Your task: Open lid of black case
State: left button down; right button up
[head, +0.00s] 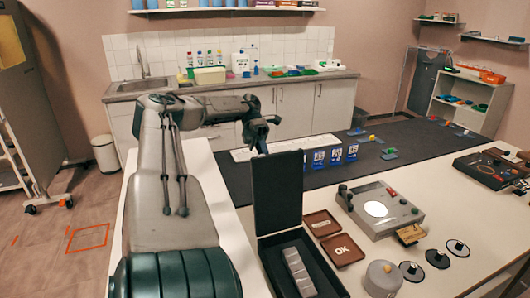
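The black case (268,262) sits on the white table in front, its lid (278,195) standing about upright at the far side of the base. Inside the base lies a grey segmented block (299,272). My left gripper (262,147) is at the top left edge of the lid, pointing down. Its fingertips are small and partly hidden at the lid edge, so I cannot tell whether they touch it or are open or shut. My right gripper is not in view.
Right of the case are two brown trays (343,251), a grey device with a round lit plate (383,222), a grey round container (382,279) and several black discs (438,258). A dark mat (410,135) with small blue items lies behind.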

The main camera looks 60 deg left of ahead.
pick_arm(q)
jog(key=shift+s+f, duration=0.1)
jog(key=shift+f, duration=0.25)
jog(key=c, duration=1.7)
grip_release()
jog(key=shift+o, duration=1.1)
jog(key=shift+w+a+f, duration=0.1)
jog(key=shift+w+a, duration=0.1)
jog(key=shift+w, duration=0.05)
